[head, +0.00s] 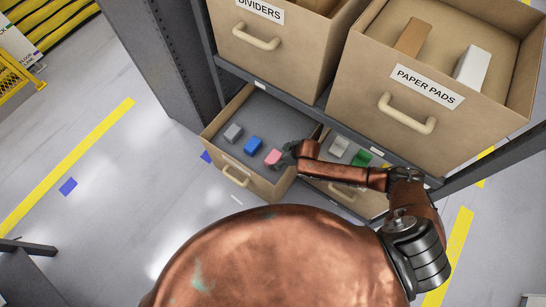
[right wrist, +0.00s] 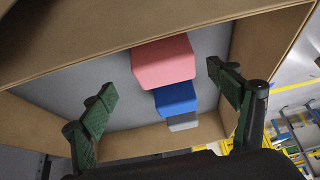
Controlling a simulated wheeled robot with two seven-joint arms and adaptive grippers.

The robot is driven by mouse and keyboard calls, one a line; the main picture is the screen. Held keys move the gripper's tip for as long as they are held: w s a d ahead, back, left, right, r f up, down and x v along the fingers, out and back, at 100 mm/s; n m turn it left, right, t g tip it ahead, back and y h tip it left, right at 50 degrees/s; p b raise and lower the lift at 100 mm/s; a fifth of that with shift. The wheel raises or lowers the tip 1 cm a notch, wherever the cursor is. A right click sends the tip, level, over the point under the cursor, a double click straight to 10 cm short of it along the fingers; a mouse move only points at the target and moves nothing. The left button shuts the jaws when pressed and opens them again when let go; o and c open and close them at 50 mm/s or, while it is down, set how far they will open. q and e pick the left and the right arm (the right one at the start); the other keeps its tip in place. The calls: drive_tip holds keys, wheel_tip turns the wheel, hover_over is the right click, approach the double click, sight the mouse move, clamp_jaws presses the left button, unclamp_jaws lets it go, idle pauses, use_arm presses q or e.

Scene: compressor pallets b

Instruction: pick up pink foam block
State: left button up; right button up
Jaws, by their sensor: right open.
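The pink foam block (head: 273,157) lies in the left lower drawer (head: 213,132), at the right end of a row with a blue block (head: 253,145) and a grey block (head: 233,132). My right gripper (head: 288,155) is close beside the pink block and partly covers that end of the drawer. In the right wrist view, the pink block (right wrist: 163,64) lies ahead between the spread, empty fingers (right wrist: 165,90). The blue block (right wrist: 176,98) and grey block (right wrist: 183,122) line up beyond it. I see no contact with the pink block. My left gripper is not in view.
A second lower drawer (head: 345,196) to the right holds a whitish block (head: 339,147) and a green block (head: 362,158). Large drawers labelled DIVIDERS (head: 256,38) and PAPER PADS (head: 410,115) jut out above. A dark shelf upright (head: 180,60) stands left of the drawers. Open floor lies left.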

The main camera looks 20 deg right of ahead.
sight(275, 158)
drive_tip(key=b+x, duration=0.1)
drive_tip(key=x, duration=0.1)
drive_tip(key=b+x, duration=0.1)
drive_tip(key=x, duration=0.2)
drive_tip(key=shift+s+a, duration=0.2)
drive_tip(key=shift+a, duration=0.15)
drive_tip(key=shift+w+a+f, duration=0.1)
drive_tip(key=shift+w+f, duration=0.05)
drive_tip(key=shift+f, duration=0.2)
drive_tip(key=shift+w+f, duration=0.1)
drive_tip(key=shift+c, duration=1.2)
drive_tip(key=c, duration=0.8)
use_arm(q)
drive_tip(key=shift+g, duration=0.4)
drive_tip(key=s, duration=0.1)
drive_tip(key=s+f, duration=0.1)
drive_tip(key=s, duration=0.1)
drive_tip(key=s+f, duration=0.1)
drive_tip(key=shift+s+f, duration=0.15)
use_arm(e)
drive_tip(key=shift+c, duration=1.1)
drive_tip(key=shift+r, duration=0.2)
